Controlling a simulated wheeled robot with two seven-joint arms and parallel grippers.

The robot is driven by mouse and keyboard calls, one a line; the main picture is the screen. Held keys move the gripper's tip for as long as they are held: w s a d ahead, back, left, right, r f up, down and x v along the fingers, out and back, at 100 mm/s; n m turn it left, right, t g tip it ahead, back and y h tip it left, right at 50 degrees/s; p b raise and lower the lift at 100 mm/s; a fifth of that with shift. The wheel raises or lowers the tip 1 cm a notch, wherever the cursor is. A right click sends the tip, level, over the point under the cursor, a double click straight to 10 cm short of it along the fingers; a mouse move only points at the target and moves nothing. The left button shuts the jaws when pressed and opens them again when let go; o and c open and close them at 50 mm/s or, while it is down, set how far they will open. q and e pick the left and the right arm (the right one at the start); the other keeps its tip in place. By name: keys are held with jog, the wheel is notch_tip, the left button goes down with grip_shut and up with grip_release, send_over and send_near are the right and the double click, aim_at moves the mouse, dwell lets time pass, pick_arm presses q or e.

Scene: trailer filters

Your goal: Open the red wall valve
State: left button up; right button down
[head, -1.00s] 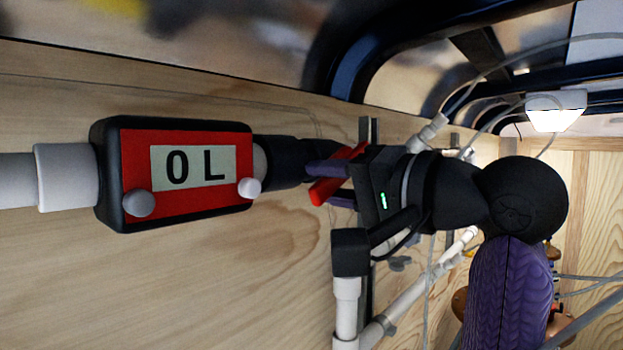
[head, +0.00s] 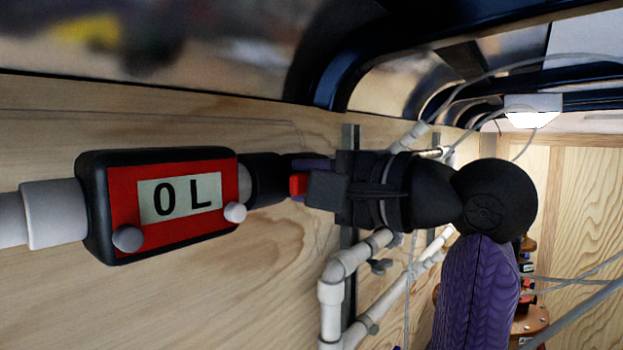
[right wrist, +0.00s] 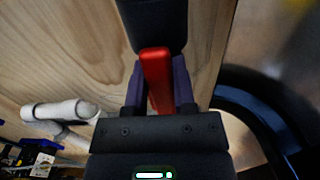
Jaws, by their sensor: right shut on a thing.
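The red valve handle (head: 298,185) shows as a small red end at the right gripper, beside the black valve body (head: 266,180) on the pipe. My right gripper (head: 308,180) is shut on the handle. In the right wrist view the red handle (right wrist: 156,75) lies between the two purple fingers of the gripper (right wrist: 158,88), and its far end meets a black part. Most of the handle is hidden by the gripper in the head view. My left gripper is not in view.
A red and black meter box (head: 172,203) reading "0 L" sits on the pipe to the left. White pipes (head: 333,300) run below the gripper along the wooden wall (head: 200,285). A dark curved frame (head: 335,75) stands above. Thin grey hoses hang at the right.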

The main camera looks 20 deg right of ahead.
jog(key=shift+c, duration=2.2)
grip_release()
jog(key=shift+s, duration=0.1)
jog(key=b+v, duration=0.4)
jog(key=v, duration=0.5)
jog(key=shift+s+d, duration=0.25)
jog(key=shift+s, duration=0.05)
